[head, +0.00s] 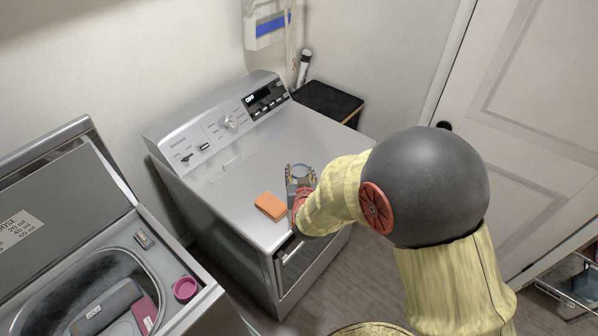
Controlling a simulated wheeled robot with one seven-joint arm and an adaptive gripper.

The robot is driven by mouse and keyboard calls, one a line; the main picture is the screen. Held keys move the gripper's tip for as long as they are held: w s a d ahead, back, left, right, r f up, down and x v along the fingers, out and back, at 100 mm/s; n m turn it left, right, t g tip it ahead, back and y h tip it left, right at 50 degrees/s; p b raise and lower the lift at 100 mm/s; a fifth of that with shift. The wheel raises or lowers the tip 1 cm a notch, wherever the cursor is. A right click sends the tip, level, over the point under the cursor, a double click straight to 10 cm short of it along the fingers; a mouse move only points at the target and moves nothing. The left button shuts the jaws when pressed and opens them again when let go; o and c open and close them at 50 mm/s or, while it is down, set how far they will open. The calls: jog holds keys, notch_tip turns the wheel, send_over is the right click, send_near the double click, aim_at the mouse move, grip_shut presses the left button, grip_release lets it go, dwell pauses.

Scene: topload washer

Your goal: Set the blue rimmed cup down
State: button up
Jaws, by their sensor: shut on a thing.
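The gripper and wrist hide the cup's near side and lower part. I cannot tell whether the cup's base touches the dryer top or is a little above it.
An orange block (271,206) lies on the dryer top just left of my gripper. The open washer (125,235) stands at the lower left, with a pink cup (185,288) on its rim. The dryer top behind the blue rimmed cup is clear.

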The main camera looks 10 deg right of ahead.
aim_at(301, 170)
jog(key=x, duration=0.4)
jog(key=shift+w+d+f, duration=0.2)
jog(key=shift+d+f, duration=0.05)
jog(key=shift+d, duration=0.05)
jog(key=w+f, duration=0.2)
jog(key=w+d+f+b, duration=0.1)
jog(key=w+f, duration=0.1)
jog(key=shift+f, duration=0.35)
jog(key=shift+w+f, duration=0.35)
jog(key=shift+f, duration=1.65)
jog(key=shift+b, duration=0.3)
jog(key=shift+f, duration=0.15)
jog(key=o, duration=1.1)
jog(key=shift+o, duration=0.2)
